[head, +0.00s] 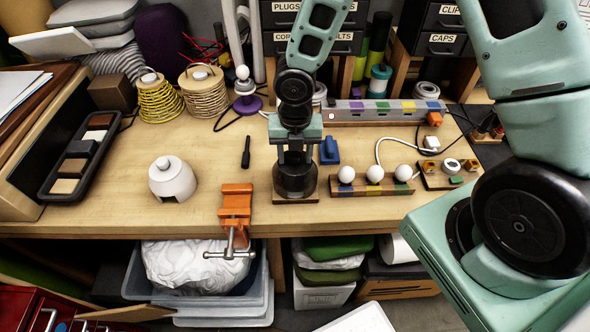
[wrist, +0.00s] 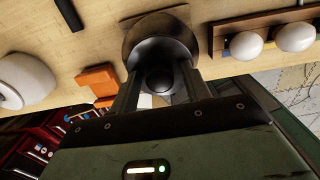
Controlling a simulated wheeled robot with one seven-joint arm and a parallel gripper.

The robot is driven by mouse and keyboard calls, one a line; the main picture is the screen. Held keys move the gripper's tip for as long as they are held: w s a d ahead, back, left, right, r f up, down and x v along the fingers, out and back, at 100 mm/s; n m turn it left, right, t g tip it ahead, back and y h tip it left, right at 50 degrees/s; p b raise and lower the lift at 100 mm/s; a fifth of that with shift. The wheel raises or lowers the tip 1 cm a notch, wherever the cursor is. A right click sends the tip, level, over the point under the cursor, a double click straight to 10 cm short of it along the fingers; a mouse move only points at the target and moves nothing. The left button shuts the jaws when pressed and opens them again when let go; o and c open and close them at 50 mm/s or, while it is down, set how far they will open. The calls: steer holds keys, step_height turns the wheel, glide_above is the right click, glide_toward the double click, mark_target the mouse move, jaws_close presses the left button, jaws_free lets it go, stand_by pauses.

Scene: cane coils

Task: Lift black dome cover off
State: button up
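The black dome cover (head: 295,184) stands upright on a small wooden board (head: 308,197) near the table's front edge. My gripper (head: 295,160) points straight down over it. In the wrist view the dome cover (wrist: 160,27) is a wide dark round shape with a round knob, and my gripper's fingers (wrist: 160,75) are apart, one on each side of the knob. A narrow gap seems to show between the knob and the fingers. Whatever is under the dome is hidden.
An orange clamp (head: 236,206) grips the table edge just left of the dome. A white domed pot (head: 172,178) stands farther left. A rack with three white balls (head: 374,184) is close on the right. A blue block (head: 329,151) and dark screwdriver (head: 246,153) lie nearby.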

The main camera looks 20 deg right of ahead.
steer(key=shift+s+f+p, duration=0.1)
steer(key=shift+s+p, duration=0.05)
steer(key=shift+p, duration=0.5)
steer(key=shift+c, duration=0.3)
steer(key=shift+r, duration=0.2)
steer(key=c, duration=0.4)
steer(key=shift+r+p, duration=3.95)
steer(key=shift+p, duration=0.2)
